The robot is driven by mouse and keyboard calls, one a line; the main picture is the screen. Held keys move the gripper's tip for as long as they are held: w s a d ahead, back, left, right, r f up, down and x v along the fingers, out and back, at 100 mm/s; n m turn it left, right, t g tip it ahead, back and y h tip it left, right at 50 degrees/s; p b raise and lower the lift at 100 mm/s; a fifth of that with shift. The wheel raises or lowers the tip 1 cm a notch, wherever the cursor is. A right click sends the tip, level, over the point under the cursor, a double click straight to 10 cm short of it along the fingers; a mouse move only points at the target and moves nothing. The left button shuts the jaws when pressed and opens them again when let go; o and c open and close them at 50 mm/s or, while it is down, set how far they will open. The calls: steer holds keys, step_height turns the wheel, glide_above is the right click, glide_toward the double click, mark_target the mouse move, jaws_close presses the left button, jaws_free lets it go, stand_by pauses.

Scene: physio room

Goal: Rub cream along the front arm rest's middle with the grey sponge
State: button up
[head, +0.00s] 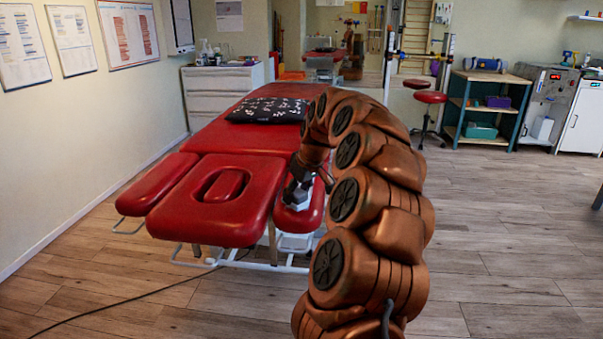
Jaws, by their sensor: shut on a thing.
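The red padded treatment table (262,142) stands left of centre, its head piece with an oval face hole toward me. One red arm rest (312,216) is on the right of the head piece, nearest my arm; the other arm rest (158,183) is on the left. My gripper (297,194) points down over the right arm rest, partly hidden by my own arm. It is shut on a small light grey thing, seemingly the grey sponge (300,206), low at the pad's top. I cannot tell whether it touches the pad. No cream can be made out.
A black patterned cushion (267,110) lies on the table. A white drawer cabinet (222,90) stands behind at the left. A red stool (430,98) and a shelf trolley (489,105) stand at the back right. A black cable (130,301) crosses the floor. The right floor is free.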

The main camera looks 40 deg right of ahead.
steer(key=shift+s+a+f, duration=0.1)
steer(key=shift+s+a, duration=0.35)
steer(key=shift+a, duration=0.2)
steer(key=shift+a+r+p, duration=0.2)
steer(key=shift+r+p, duration=0.15)
steer(key=shift+r, duration=0.9)
step_height(320, 180, up, 2)
steer(key=shift+s+d+r+p, duration=0.1)
steer(key=shift+d+r+p, duration=0.05)
steer(key=shift+p, duration=0.45)
steer(key=shift+r+p, duration=0.9)
steer(key=shift+r, duration=0.9)
